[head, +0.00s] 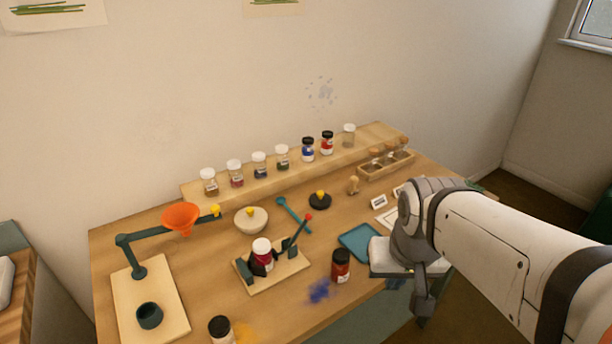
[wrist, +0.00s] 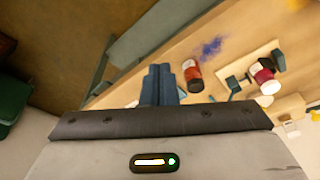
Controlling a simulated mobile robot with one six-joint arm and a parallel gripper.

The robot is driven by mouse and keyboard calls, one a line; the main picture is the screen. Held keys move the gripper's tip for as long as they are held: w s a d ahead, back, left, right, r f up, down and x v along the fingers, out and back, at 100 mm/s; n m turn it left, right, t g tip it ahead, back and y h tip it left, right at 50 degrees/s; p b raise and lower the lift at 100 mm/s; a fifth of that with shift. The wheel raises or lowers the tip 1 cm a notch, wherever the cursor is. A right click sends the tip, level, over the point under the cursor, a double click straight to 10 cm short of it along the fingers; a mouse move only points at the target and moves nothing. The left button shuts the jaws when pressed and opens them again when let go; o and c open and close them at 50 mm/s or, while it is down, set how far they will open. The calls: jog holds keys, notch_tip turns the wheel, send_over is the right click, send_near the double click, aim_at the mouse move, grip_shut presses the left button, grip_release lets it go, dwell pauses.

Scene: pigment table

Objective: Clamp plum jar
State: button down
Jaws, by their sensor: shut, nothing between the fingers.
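A jar with a white lid and a plum-red label, which looks like the plum jar (head: 262,253), stands upright between the dark jaws of a clamp on a pale board (head: 285,277). The clamp's lever (head: 299,232) has a red knob and slants up to the right; whether the jaws press on the jar I cannot tell. The jar also shows at the right of the wrist view (wrist: 262,72). My gripper (head: 421,318) is off the front right of the table, well right of the clamp. Its fingers are together and empty in the wrist view (wrist: 160,70).
A red jar with a black lid (head: 341,267) stands between the clamp and my gripper, beside a blue powder spill (head: 319,291). A blue tray (head: 358,243) lies behind it. An orange funnel (head: 180,217) on an arm stands left. Several jars line the back shelf (head: 370,146).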

jog(key=w+a+r+m+p, duration=0.1)
jog(key=w+r+m+p, duration=0.1)
jog(key=w+r+p, duration=0.3)
jog(key=m+g+p, duration=0.2)
jog(key=m+p, duration=0.5)
send_near(307, 216)
jog(key=shift+a+f+h, duration=0.15)
jog(key=shift+a+h, duration=0.15)
jog(key=shift+h, duration=0.1)
jog(key=shift+w+d+f+b, duration=0.15)
jog(key=shift+f+b, duration=0.65)
jog(key=shift+f, duration=0.9)
jog(key=shift+s+d+f+b, duration=0.15)
jog(key=shift+f+b, duration=0.65)
jog(key=shift+f, duration=0.95)
jog(key=shift+w, duration=0.1)
jog(key=shift+f, duration=0.15)
